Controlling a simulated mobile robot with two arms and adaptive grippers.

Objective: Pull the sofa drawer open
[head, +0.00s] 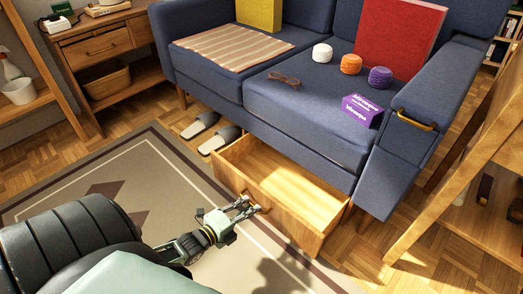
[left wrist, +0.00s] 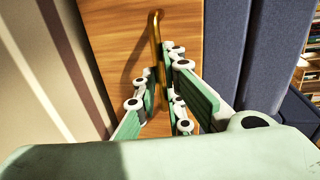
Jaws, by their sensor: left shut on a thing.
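The sofa drawer (head: 268,205) is a light wooden box under the blue sofa (head: 300,110). It stands out from the sofa's front, and its empty inside shows. My left gripper (head: 246,207) is at the drawer's front panel, shut on the brass handle (head: 264,206). In the left wrist view the handle (left wrist: 156,45) is a vertical brass bar running down between the fingers (left wrist: 165,95), against the wooden front (left wrist: 120,40). The lower end of the handle is partly hidden by the fingers. My right gripper is not in view.
Grey slippers (head: 212,132) lie on the floor left of the drawer. A patterned rug (head: 90,185) covers the floor in front. A wooden shelf unit (head: 470,170) stands at the right. Yarn balls (head: 350,64) and a purple box (head: 361,111) sit on the sofa seat.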

